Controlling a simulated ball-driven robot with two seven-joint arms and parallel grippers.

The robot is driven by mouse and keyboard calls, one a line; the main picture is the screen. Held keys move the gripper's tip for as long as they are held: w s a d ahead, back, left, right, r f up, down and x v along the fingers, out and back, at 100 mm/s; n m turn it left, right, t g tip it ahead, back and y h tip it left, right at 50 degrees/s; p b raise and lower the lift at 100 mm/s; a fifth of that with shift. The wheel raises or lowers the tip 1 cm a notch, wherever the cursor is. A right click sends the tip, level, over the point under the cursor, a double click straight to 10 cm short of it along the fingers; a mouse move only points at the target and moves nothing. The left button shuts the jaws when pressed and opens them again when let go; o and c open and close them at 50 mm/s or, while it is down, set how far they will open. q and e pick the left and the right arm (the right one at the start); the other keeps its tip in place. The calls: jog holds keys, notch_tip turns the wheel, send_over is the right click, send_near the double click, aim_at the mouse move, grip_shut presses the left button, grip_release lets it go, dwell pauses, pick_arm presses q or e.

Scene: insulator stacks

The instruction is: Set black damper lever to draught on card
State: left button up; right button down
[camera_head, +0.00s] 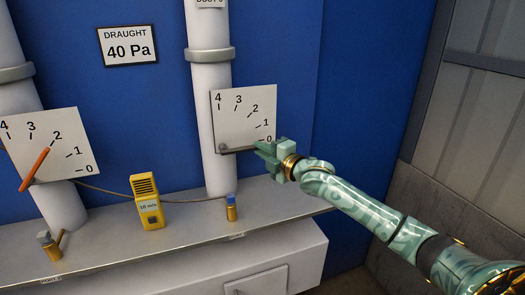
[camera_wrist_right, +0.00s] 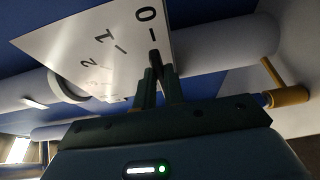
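The card (camera_head: 128,46) on the blue wall reads "DRAUGHT 40 Pa". The right white scale plate (camera_head: 232,112) on the pipe is marked 0 to 4. A dark damper lever (camera_head: 237,150) lies almost level along its lower edge, its outer end by the 0 mark. My right gripper (camera_head: 262,148) is at that outer end. In the right wrist view, the fingers (camera_wrist_right: 156,88) stand close together at the plate's 0 mark, with a dark piece by their tips; whether they are clamped on the lever cannot be told. My left gripper is out of view.
A left scale plate (camera_head: 62,132) has an orange lever (camera_head: 35,168) pointing near 2. A yellow meter (camera_head: 147,201) with a cable stands on the grey shelf (camera_head: 190,222). Small brass fittings stand by the pipes. A grey wall (camera_head: 465,120) is at right.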

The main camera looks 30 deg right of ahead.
notch_tip(320, 180, up, 7)
jog(key=a+n+g+h+p, duration=0.2)
jog(key=n+p, duration=0.5)
jog(key=p, duration=1.2)
jog(key=shift+w+a+g+p, duration=0.3)
jog(key=shift+w+a+g, duration=0.05)
jog(key=shift+a+g, duration=0.15)
jog(key=c, duration=1.5)
grip_release()
jog(key=shift+r, duration=0.1)
jog(key=shift+s, duration=0.1)
